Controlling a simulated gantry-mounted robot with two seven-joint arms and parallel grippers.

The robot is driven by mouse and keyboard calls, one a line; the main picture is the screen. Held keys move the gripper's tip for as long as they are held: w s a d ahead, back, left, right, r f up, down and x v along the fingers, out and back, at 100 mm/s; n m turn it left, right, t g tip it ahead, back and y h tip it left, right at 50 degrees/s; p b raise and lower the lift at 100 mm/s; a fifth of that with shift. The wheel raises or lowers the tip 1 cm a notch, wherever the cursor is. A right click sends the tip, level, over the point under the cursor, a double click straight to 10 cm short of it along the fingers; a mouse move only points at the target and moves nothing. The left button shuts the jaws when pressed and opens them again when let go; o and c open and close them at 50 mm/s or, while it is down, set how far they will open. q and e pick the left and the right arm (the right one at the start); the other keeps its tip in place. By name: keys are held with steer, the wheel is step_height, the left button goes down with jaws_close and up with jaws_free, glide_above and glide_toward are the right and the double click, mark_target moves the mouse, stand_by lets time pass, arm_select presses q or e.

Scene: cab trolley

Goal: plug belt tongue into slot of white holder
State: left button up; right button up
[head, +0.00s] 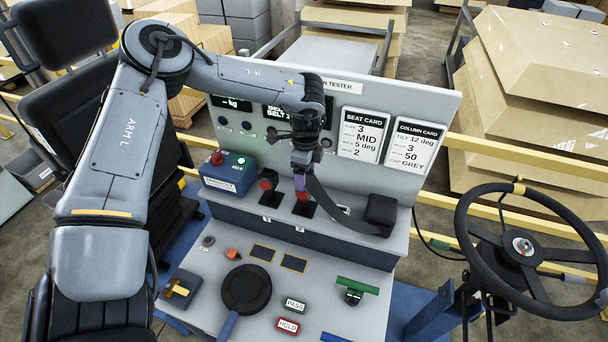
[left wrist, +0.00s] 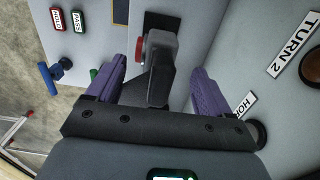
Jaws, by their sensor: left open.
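A dark belt strap (head: 335,206) runs from a black block (head: 380,214) at the right of the bench to the spot under my left gripper (head: 301,186). That gripper points down at the stand on the black pad (head: 304,209) by the label 2. In the left wrist view its purple fingers (left wrist: 158,72) are apart, either side of a grey buckle-like body (left wrist: 160,52) with a red button and a dark tapered piece (left wrist: 153,90). I cannot tell whether they touch it. The tongue and slot cannot be made out, and I cannot identify a white holder. My right gripper is out of view.
A second red-topped stand (head: 268,181) and a blue box (head: 229,172) with a red knob stand to the left. The upright card panel (head: 330,130) rises behind. A black round paddle (head: 246,289) lies in front. A steering wheel (head: 525,245) is at the right.

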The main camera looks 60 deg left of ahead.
arm_select(q)
steer(key=shift+b, duration=0.65)
stand_by(0.7)
steer(key=shift+c, duration=1)
jaws_close()
steer(key=shift+r, duration=0.25)
steer(key=shift+r+p, duration=0.4)
steer(key=shift+r, duration=0.1)
steer(key=shift+r+p, duration=0.45)
steer(key=shift+r, duration=0.5)
steer(key=shift+r+p, duration=0.65)
steer(key=shift+r, duration=0.7)
